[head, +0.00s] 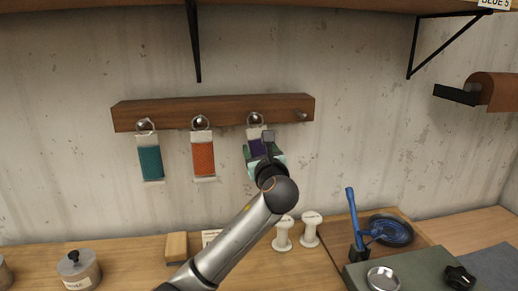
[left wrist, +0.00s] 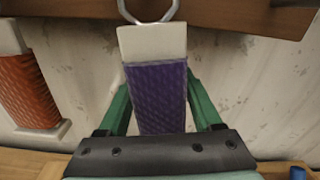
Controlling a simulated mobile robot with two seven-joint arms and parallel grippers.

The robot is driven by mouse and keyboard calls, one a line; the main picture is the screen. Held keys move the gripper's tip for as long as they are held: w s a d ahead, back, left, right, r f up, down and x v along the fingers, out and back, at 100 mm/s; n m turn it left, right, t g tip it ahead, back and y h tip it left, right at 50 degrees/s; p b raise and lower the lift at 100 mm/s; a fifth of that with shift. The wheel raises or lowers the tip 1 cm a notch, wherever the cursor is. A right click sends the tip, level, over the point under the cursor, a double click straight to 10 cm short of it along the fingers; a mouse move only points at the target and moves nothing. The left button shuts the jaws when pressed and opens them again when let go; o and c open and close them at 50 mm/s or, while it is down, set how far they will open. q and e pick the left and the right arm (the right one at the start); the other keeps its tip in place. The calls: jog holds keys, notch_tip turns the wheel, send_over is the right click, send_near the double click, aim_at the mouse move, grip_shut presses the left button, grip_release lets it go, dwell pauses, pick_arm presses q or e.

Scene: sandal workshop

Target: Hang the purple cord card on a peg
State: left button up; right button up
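The purple cord card (head: 256,146) is upright at the third peg from the left on the wooden rail (head: 215,108). Its pale loop (head: 255,119) appears to be at that peg; whether the peg bears its weight I cannot tell. My left gripper (head: 265,152) covers part of the card. In the left wrist view, its green fingers lie along both side edges of the purple card (left wrist: 157,95) and appear closed on it. The loop (left wrist: 150,11) rises from the card's white top. The rightmost peg (head: 302,115) is empty. My right gripper is not in view.
A teal card (head: 150,162) and an orange card (head: 203,158) hang on the two left pegs; the orange one (left wrist: 31,90) is left of my gripper. Below are white spools (head: 310,230), a lidded pot (head: 78,270) and a blue-handled tool (head: 351,215). A shelf bracket (head: 193,40) is above.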

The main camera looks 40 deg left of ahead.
pick_arm(q)
jog(key=o, duration=0.4)
jog(key=shift+o, duration=0.2)
jog(key=v, duration=1.2)
jog(key=shift+s+d, duration=0.15)
jog(key=shift+d, duration=0.1)
